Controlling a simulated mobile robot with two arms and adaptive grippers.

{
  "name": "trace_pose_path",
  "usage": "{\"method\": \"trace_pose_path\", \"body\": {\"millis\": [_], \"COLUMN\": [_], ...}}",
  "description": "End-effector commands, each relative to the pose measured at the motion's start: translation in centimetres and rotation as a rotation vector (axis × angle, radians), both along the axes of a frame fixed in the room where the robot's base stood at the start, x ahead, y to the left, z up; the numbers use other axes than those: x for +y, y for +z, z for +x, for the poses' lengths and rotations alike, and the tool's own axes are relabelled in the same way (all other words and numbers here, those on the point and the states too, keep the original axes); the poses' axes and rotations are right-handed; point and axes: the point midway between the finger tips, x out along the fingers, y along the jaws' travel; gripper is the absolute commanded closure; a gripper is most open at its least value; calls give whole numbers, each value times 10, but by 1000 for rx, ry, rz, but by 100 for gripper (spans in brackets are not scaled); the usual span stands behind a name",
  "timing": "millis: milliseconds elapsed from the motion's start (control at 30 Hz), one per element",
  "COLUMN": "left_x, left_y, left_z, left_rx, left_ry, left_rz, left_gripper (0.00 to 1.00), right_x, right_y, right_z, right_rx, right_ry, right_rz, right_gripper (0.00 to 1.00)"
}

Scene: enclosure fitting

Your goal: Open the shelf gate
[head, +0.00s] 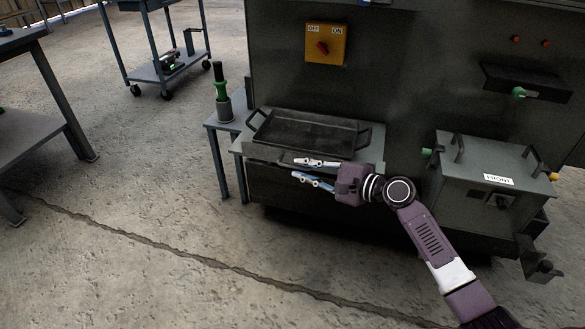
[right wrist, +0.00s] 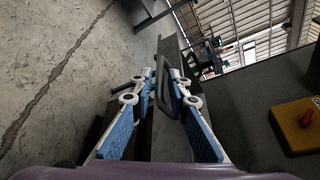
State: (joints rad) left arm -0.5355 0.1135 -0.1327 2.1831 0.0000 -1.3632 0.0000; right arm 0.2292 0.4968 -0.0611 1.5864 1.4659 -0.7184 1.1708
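The metal shelf (head: 240,143) juts from the front of the dark cabinet, with a dark tray (head: 310,130) on it. I cannot clearly tell the gate from the shelf's dark front (head: 290,193). My right gripper (head: 304,171) points left at the shelf's front edge, its two fingers apart. In the right wrist view, a dark looped bar (right wrist: 164,92) shows between the blue-padded fingers of the right gripper (right wrist: 161,78). Whether it is touched, or which part it belongs to, I cannot tell. My left gripper is not in view.
An orange OFF/ON switch (head: 325,44) is on the cabinet above the tray. A green-handled tool (head: 220,90) stands in a holder left of the shelf. A grey box marked FRONT (head: 490,175) is at right.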

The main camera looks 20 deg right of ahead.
Motion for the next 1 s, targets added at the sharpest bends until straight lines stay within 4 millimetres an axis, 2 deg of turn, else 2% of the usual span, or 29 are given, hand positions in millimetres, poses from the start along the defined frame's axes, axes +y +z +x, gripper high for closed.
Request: {"method": "trace_pose_path", "body": {"millis": [100, 300, 567, 733, 1000], "left_x": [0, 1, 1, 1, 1], "left_y": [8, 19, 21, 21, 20], "left_z": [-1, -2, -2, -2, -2], "left_rx": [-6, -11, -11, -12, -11], "left_ry": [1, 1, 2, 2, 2], "left_rz": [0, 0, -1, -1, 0], "left_gripper": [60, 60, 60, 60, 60], "right_x": [11, 22, 23, 23, 23], "right_y": [-5, -8, -9, -9, -9], "right_z": [15, 29, 30, 30, 30], "right_rx": [-1, -1, 0, 0, 0], "right_ry": [-1, 0, -1, -1, -1], "right_rz": [0, -1, -3, -3, -4], "right_gripper": [84, 84, 84, 100, 100]}}
